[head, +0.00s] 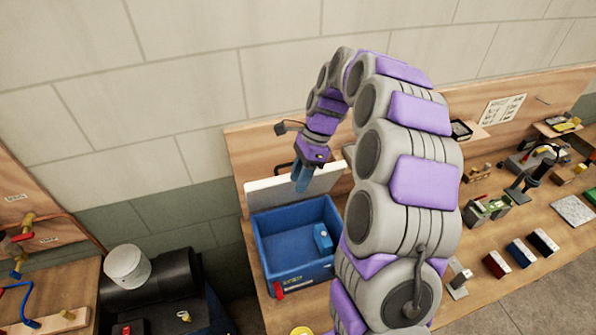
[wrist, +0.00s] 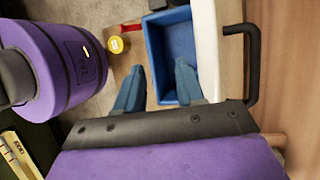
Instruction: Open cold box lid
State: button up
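The cold box (head: 258,240) is a blue open-topped box on the wooden bench, with a red latch on its front. Its white lid (head: 265,194) stands raised along the back edge, and the blue inside shows. In the wrist view the lid (wrist: 207,45) is a white strip right of the blue box (wrist: 153,45), with a black handle (wrist: 252,62) on its far side. My gripper (head: 301,187) is over the box, in front of the lid. Contact with the lid cannot be told.
A small blue item (head: 322,238) is inside the box. A yellow round object (wrist: 119,45) sits by the box front. Red, blue and black blocks (head: 521,253) and tools lie to the right. A white bucket (head: 126,265) and black cylinder stand left. My arm hides the bench middle.

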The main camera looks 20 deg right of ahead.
jog(key=shift+s, duration=0.1)
jog(key=shift+c, duration=0.9)
jog(key=shift+w+d+r+t+b, duration=0.1)
jog(key=shift+w+d+t+b, duration=0.05)
jog(key=shift+w+t+b, duration=0.2)
jog(key=shift+c, duration=0.7)
jog(key=w+r+t+h+b, duration=0.1)
jog(key=w+d+r+t+h+b, duration=0.1)
jog(key=r+t+b, duration=0.1)
jog(key=w+d+r+t+h+b, duration=0.1)
jog(key=w+h+b, duration=0.1)
jog(key=shift+r, duration=0.4)
grip_shut()
jog(key=shift+t+h, duration=0.3)
jog(key=shift+t, duration=0.15)
jog(key=x, duration=0.6)
jog(key=w+x, duration=0.1)
jog(key=x, duration=0.2)
jog(key=shift+d+r, duration=0.15)
jog(key=shift+d, duration=0.05)
